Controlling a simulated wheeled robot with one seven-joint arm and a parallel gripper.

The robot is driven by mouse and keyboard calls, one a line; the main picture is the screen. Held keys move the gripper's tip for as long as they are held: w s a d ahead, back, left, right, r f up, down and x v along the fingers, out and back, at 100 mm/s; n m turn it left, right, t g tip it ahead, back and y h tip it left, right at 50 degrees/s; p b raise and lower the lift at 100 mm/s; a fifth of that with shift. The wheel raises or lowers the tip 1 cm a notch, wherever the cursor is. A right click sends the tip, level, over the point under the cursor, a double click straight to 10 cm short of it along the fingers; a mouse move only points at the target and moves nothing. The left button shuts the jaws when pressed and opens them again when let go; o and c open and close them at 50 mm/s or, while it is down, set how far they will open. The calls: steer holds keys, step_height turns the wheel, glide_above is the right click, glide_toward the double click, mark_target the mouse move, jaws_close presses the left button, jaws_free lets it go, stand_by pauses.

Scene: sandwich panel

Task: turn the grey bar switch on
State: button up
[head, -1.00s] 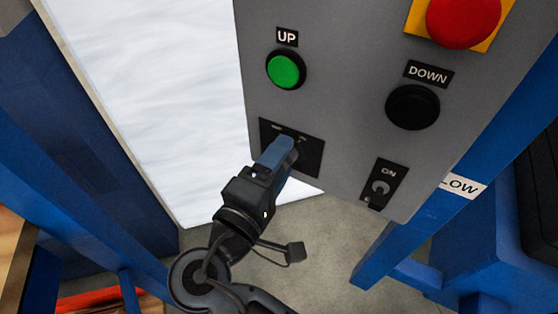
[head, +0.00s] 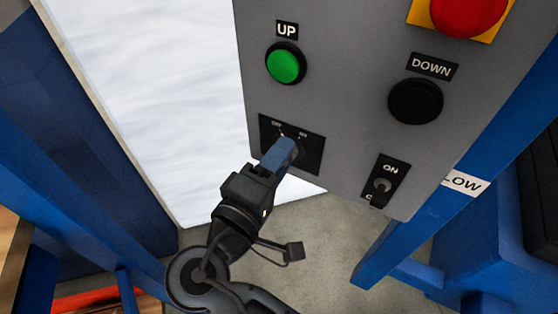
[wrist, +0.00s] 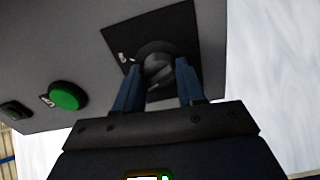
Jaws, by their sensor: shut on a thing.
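The grey bar switch (wrist: 158,70) sits on a black plate (head: 308,154) at the lower left of the grey control panel. The plate carries OFF and ON marks, with OFF on the left and ON on the right in the head view. My gripper (head: 284,148) reaches the switch from below. In the wrist view my gripper (wrist: 158,82) has its blue fingers on both sides of the bar, shut on it. In the head view the fingers hide most of the bar, so its exact angle is hard to tell.
A green UP button (head: 286,63) is above the plate. A black DOWN button (head: 415,101) and a small ON toggle (head: 382,186) are to the right. A red button (head: 468,12) on yellow is at the top right. Blue posts (head: 400,240) flank the panel.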

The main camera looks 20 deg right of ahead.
steer(key=m+b, duration=1)
steer(key=shift+f+m, duration=0.15)
steer(key=shift+m, duration=0.15)
stand_by(0.5)
steer(key=o, duration=1)
steer(key=shift+o, duration=0.2)
steer(key=v, duration=0.7)
steer(key=shift+s+a, duration=0.3)
steer(key=shift+a, duration=0.05)
